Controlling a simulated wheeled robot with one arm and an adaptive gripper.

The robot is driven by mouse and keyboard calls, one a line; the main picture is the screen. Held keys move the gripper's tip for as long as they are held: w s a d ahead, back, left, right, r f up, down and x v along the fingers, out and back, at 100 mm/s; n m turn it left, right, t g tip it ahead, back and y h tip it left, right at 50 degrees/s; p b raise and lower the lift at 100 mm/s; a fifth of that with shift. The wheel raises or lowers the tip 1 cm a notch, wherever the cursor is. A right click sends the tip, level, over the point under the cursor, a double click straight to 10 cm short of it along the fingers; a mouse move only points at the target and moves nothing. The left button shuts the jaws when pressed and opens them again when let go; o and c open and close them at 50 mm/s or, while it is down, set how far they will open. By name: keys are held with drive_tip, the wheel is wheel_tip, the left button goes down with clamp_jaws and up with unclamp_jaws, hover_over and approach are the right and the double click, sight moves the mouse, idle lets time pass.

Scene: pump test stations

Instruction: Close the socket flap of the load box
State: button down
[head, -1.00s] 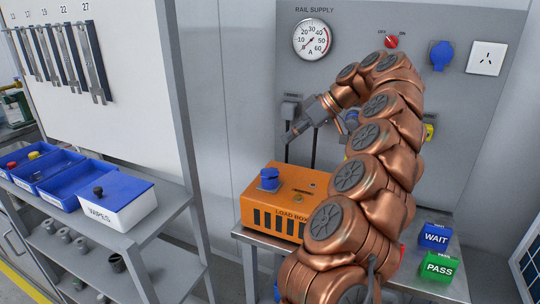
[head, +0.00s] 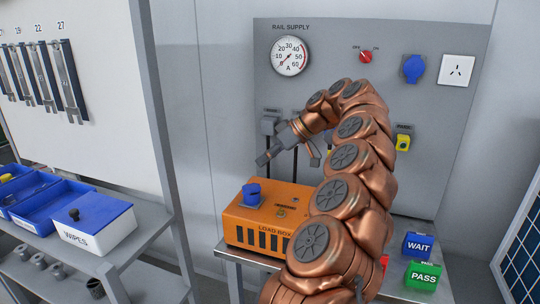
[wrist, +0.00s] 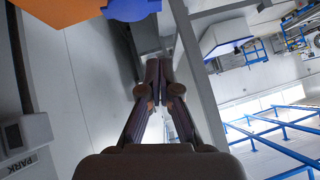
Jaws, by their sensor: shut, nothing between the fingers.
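The orange load box (head: 262,222) stands on a metal table below the grey panel. Its blue socket with flap (head: 251,193) is on the left of the top; how far the flap stands open is too small to tell. My gripper (head: 263,159) is shut and empty, above and slightly right of the blue socket, apart from it. In the wrist view my shut fingers (wrist: 158,70) meet at the middle. The orange box (wrist: 60,12) and blue flap (wrist: 131,8) show at the top edge, partly cut off. My arm hides the box's right part.
The panel (head: 230,100) behind carries a gauge, a red switch, a blue socket and hanging plugs. WAIT (head: 418,246) and PASS (head: 423,276) blocks stand right on the table. A shelf with blue bins and a wipes box (head: 92,222) is at left.

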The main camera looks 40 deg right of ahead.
sight(240, 191)
drive_tip(key=p+x, duration=0.1)
drive_tip(key=x, duration=0.4)
drive_tip(key=shift+s+f, duration=0.1)
drive_tip(key=shift+f, duration=0.05)
drive_tip(key=shift+s+a+f+p, duration=0.1)
drive_tip(key=shift+a+f+p, duration=0.1)
drive_tip(key=shift+f, duration=0.65)
drive_tip(key=shift+s+a+f+p, duration=0.1)
drive_tip(key=shift+a+f, duration=0.05)
drive_tip(key=shift+f, duration=0.75)
drive_tip(key=shift+a+f, duration=0.1)
